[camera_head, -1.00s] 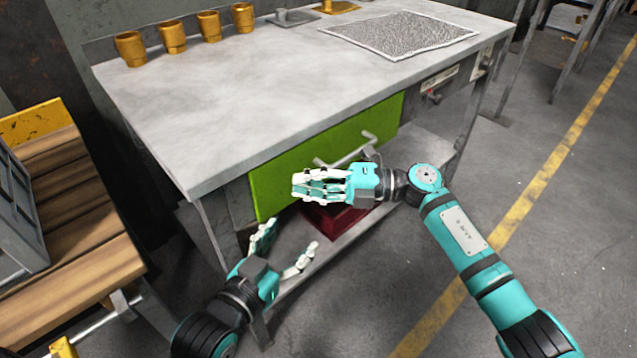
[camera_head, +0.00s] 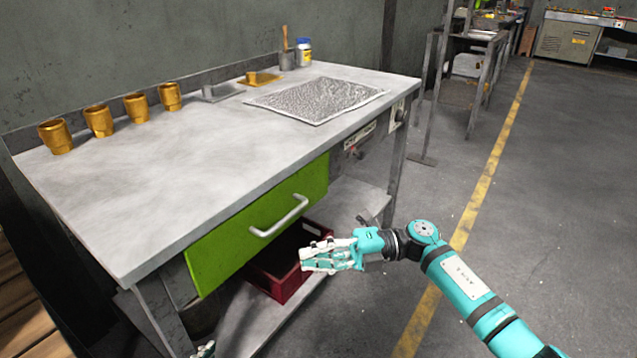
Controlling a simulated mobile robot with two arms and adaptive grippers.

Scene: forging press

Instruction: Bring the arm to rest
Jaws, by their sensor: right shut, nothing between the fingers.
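My right arm (camera_head: 468,287), teal and black, reaches in from the lower right. My right gripper (camera_head: 315,255) has white fingers, is shut and holds nothing. In the picture it lies in front of the workbench, just below the green drawer's handle. It overlaps the red bin on the lower shelf; I cannot tell the exact gap. Of my left gripper only a small white and teal fingertip (camera_head: 205,350) shows at the bottom edge. The rest of it is out of the picture.
The grey workbench (camera_head: 190,165) has a shut green drawer (camera_head: 225,248) with a metal handle (camera_head: 280,217). A red bin (camera_head: 288,288) sits on its lower shelf. Gold cups (camera_head: 98,121) and a textured mat (camera_head: 315,100) are on top. The floor (camera_head: 560,230) at right is clear.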

